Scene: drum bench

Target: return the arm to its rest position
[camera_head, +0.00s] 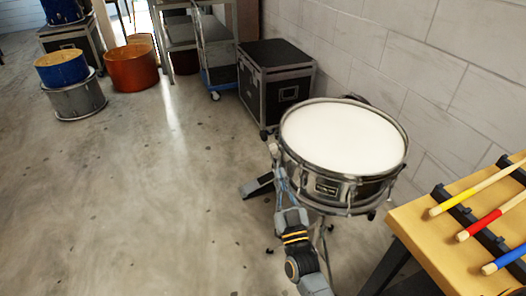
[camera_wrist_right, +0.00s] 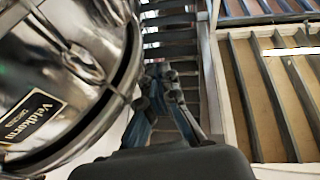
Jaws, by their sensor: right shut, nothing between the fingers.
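My right arm reaches up from the bottom of the head view, and my right gripper (camera_head: 276,160) is beside the left edge of the snare drum (camera_head: 343,138). The fingers are shut with nothing between them. In the right wrist view the gripper (camera_wrist_right: 168,85) points away from the camera, and the drum's shiny metal shell (camera_wrist_right: 60,75) fills the left side, close by. I cannot tell whether the gripper touches the drum. My left gripper is not in view.
A wooden bench (camera_head: 430,230) at the right holds sticks with yellow, red and blue bands. A black case (camera_head: 277,85) stands behind the drum by the wall. An orange drum (camera_head: 132,68) and a blue drum (camera_head: 62,69) stand far left. The floor at left is clear.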

